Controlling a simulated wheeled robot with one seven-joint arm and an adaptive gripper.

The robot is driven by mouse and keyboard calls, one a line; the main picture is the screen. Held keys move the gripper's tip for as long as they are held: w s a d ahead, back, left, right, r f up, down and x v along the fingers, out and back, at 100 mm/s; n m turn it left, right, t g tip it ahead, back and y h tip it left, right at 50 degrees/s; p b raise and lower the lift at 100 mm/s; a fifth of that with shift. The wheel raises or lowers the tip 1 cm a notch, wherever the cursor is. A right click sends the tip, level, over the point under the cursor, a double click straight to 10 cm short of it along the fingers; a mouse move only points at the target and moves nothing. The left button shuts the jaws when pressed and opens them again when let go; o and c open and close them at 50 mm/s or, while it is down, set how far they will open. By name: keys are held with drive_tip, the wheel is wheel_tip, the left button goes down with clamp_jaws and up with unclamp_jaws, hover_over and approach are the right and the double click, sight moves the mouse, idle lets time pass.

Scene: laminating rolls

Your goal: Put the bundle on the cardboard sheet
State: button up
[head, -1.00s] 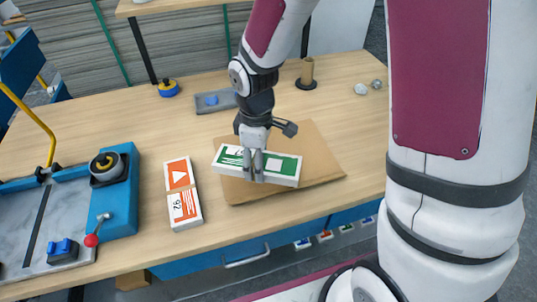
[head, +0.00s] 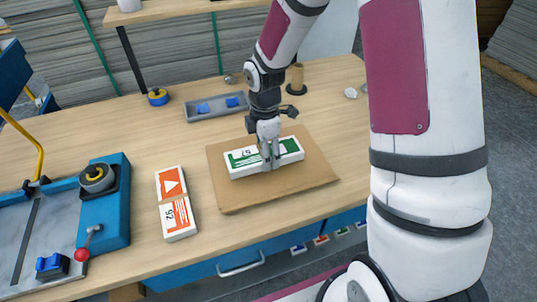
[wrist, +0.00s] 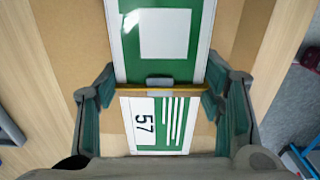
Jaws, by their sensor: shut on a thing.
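The green and white bundle (head: 245,164), marked 57, is over the tan cardboard sheet (head: 305,183) on the bench. My gripper (head: 270,158) is shut across its middle from above. In the wrist view the fingers stand on either side of the bundle (wrist: 165,70) at its thin yellow band, with the sheet (wrist: 85,55) showing around it. In the head view the whole bundle appears inside the sheet's outline. I cannot tell for sure whether its underside touches the sheet.
An orange and white bundle (head: 175,203), marked 92, lies left of the sheet. A blue machine (head: 105,208) with a red-knobbed lever is further left. A grey tray (head: 217,107) with blue pieces and a brown peg (head: 297,78) are behind. Bare bench lies between.

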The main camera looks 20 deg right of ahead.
drive_tip(key=shift+w+d, duration=0.65)
drive_tip(key=shift+w+d+f, duration=0.1)
drive_tip(key=shift+f, duration=0.85)
drive_tip(key=shift+w+d+f, duration=0.1)
drive_tip(key=shift+f, duration=0.8)
drive_tip(key=shift+f, duration=0.15)
drive_tip(key=o, duration=1.4)
drive_tip(key=shift+a, duration=0.1)
